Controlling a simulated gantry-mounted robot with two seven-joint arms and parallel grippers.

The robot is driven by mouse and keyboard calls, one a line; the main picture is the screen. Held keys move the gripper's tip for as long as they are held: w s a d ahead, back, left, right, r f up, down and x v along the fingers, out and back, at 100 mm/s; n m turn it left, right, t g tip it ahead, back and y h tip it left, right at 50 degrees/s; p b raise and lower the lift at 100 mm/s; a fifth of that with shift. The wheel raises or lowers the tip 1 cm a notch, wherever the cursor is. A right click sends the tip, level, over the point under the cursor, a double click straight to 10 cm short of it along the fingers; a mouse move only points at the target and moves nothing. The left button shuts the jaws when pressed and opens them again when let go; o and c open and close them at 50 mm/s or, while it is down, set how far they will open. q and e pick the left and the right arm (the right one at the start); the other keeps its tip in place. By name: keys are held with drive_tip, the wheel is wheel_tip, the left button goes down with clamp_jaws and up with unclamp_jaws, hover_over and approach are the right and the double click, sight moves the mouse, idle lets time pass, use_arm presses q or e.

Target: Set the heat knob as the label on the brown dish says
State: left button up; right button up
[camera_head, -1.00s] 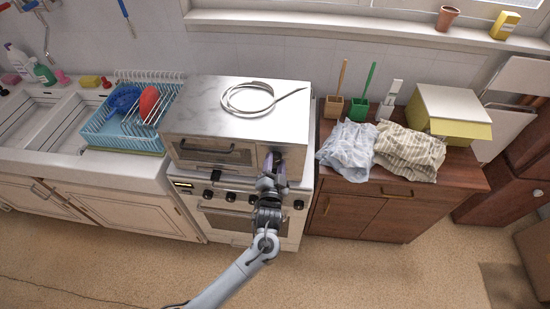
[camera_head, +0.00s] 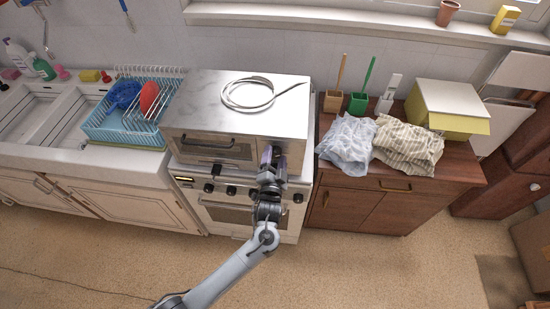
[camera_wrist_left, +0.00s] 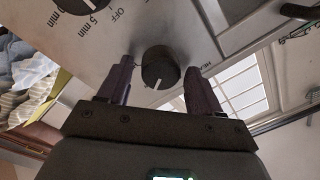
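In the left wrist view a black round knob (camera_wrist_left: 158,68) with a white pointer line sits on the metal panel, beside lettering that seems to begin "HEA". My left gripper (camera_wrist_left: 160,78) is open, one finger on each side of this knob; I cannot tell whether either finger touches it. In the head view my left gripper (camera_head: 272,158) is at the right front of the metal countertop oven (camera_head: 215,150) and hides its knobs. I can make out no brown dish or label. My right gripper is not in view.
A second knob (camera_wrist_left: 75,4) with "OFF" and "5 min" marks is nearby. The oven stands on a stove (camera_head: 225,214) with its own black knobs. A grey cable (camera_head: 248,95) lies coiled on the oven. A wooden cabinet (camera_head: 345,205) with cloths is at the right.

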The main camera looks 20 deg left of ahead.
use_arm(q)
drive_tip(key=shift+o, duration=0.3)
drive_tip(key=v, duration=1.1)
